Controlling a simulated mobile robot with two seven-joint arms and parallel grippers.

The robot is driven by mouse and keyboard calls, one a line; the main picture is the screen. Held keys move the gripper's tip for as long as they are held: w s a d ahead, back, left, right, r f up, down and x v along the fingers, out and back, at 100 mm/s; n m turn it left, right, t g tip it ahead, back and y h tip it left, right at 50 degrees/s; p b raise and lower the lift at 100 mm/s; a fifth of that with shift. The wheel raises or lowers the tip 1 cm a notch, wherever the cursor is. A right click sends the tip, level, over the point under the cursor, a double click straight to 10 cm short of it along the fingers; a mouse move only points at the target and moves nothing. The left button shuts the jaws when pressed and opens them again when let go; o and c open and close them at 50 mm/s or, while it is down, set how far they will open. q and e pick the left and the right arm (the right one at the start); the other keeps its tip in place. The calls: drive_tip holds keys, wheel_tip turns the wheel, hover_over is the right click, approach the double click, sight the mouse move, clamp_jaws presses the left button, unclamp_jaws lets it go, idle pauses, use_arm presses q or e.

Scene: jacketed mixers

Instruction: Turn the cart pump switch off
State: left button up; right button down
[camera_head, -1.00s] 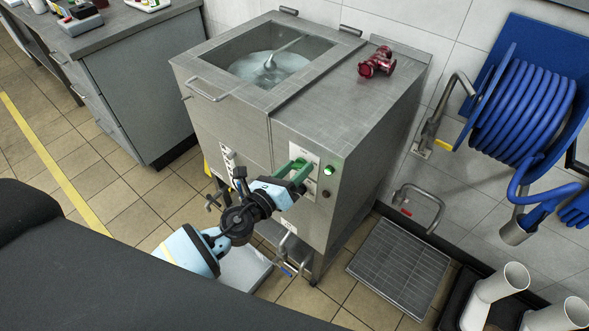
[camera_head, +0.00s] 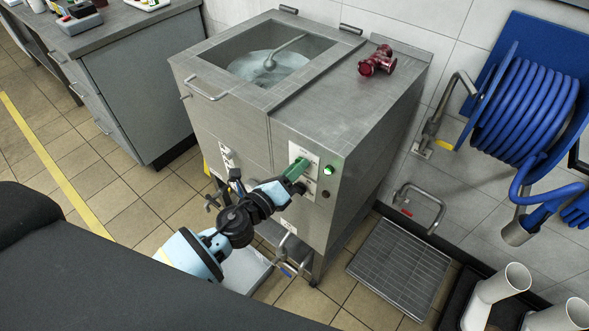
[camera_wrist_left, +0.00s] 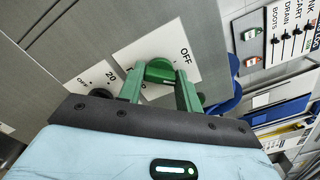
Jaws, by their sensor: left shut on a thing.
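My left gripper (camera_head: 297,169) is at the front control panel of the steel mixer cabinet (camera_head: 350,120). In the left wrist view its two green fingers (camera_wrist_left: 160,88) are on either side of a green rotary knob (camera_wrist_left: 160,70) and shut on it. The knob sits on a white plate with "OFF" printed beside it. I cannot read whether this plate names the cart pump. A green round light (camera_head: 328,170) shows lit beside the gripper in the head view. My right gripper is in neither view.
A red fitting (camera_head: 376,61) lies on the cabinet top, beside a glazed tank of liquid. A black dial (camera_wrist_left: 100,93) is close to the left finger. A blue hose reel (camera_head: 525,110) hangs at right. A floor grate (camera_head: 400,265) lies beside the cabinet.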

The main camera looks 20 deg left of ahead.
use_arm(q)
drive_tip(key=n, duration=0.7)
drive_tip(key=shift+n+p, duration=0.4)
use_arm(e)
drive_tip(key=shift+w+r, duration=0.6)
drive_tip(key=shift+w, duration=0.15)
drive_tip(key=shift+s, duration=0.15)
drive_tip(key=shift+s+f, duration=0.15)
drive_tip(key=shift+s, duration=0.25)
use_arm(q)
drive_tip(key=o, duration=0.9)
drive_tip(key=shift+c, duration=0.2)
drive_tip(key=shift+o, duration=0.6)
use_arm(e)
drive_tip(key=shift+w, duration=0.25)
